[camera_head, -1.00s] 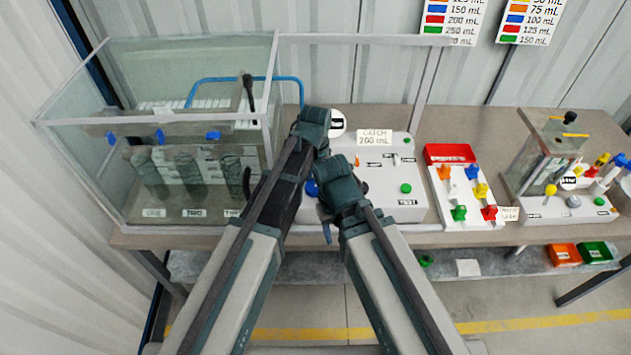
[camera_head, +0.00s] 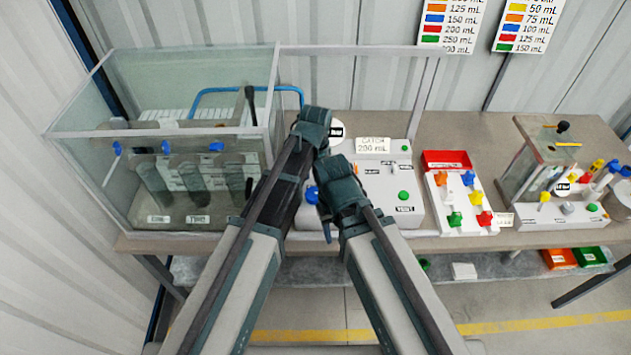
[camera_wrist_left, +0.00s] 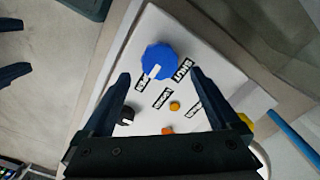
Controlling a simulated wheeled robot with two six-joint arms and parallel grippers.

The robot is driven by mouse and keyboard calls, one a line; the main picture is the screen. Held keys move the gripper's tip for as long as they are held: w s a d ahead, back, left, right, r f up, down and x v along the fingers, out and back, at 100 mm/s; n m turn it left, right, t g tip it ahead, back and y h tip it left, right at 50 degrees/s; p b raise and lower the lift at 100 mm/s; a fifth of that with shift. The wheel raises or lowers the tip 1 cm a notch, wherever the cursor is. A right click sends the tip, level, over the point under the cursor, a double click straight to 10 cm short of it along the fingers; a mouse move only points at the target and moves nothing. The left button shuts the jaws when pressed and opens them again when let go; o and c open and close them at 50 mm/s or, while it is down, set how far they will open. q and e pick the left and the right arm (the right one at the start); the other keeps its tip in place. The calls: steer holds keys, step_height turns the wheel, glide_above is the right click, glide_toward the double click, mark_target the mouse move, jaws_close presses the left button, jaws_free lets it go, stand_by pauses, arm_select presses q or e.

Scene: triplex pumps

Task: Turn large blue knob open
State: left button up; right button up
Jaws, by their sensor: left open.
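The large blue knob (camera_wrist_left: 157,62) is round, with a white pointer mark, on a white panel (camera_wrist_left: 205,50) in the left wrist view. In the head view the blue knob (camera_head: 312,195) shows only partly between my arms. My left gripper (camera_wrist_left: 160,75) is open, its two dark fingers on either side of the knob's lower part in the picture. I cannot tell whether they touch it. My right gripper (camera_wrist_left: 14,48) shows at the left edge of the left wrist view, its two fingertips apart.
A black knob (camera_wrist_left: 126,114) and small orange buttons (camera_wrist_left: 174,106) share the panel. A glass tank (camera_head: 130,190) stands to the left on the table. A board with coloured valves (camera_head: 458,195) and a small tank unit (camera_head: 550,165) stand to the right.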

mark_target(315, 192)
arm_select(q)
step_height(315, 192, up, 10)
steer(key=p, duration=0.9)
steer(key=shift+r, duration=0.15)
arm_select(e)
step_height(315, 192, up, 10)
steer(key=shift+r, duration=0.15)
